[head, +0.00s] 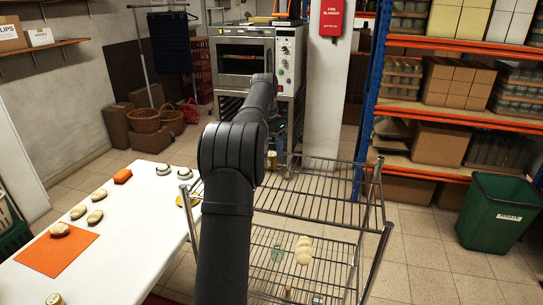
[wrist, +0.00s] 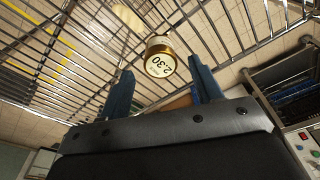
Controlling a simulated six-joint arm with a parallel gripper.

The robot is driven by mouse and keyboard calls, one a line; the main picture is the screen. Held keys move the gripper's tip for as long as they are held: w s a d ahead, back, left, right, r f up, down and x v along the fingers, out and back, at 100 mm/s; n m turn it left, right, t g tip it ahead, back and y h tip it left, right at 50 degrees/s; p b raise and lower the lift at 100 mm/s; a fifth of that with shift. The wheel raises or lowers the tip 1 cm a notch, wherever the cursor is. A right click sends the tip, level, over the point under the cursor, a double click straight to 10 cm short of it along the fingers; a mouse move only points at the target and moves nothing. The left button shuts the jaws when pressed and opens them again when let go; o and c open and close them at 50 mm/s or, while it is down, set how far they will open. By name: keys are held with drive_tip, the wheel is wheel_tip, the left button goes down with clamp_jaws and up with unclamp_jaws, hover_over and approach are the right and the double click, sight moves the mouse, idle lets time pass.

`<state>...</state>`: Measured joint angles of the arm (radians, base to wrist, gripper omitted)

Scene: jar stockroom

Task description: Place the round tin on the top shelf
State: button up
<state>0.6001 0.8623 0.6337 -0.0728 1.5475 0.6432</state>
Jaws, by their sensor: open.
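A round tin with a gold rim and a pale lid marked 2.30 (wrist: 161,60) shows in the wrist view, just beyond my fingertips against the wire shelf. In the head view a small gold tin (head: 272,160) shows at the far edge of the wire rack's top shelf (head: 320,205), beside my arm. My gripper (wrist: 162,72) is open, its two blue fingers apart on either side of the tin, with no clear contact. In the head view my arm hides most of the gripper. I cannot tell for certain whether the tin's base rests on the wires.
The rack's lower shelf (head: 330,280) holds a few small items. The top shelf's right part is clear. A green bin (head: 498,212) stands right.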

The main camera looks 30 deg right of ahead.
sight(271, 154)
wheel_tip(271, 154, up, 7)
drive_tip(key=shift+s+a+r, duration=0.15)
drive_tip(key=shift+a+r, duration=0.05)
drive_tip(key=shift+a, duration=0.25)
drive_tip(key=f, duration=0.4)
drive_tip(key=d+f, duration=0.1)
drive_tip(key=f, duration=0.7)
drive_tip(key=shift+w+d+f, duration=0.15)
drive_tip(key=shift+w+d, duration=0.05)
wheel_tip(271, 154, up, 2)
drive_tip(key=shift+r, duration=1.05)
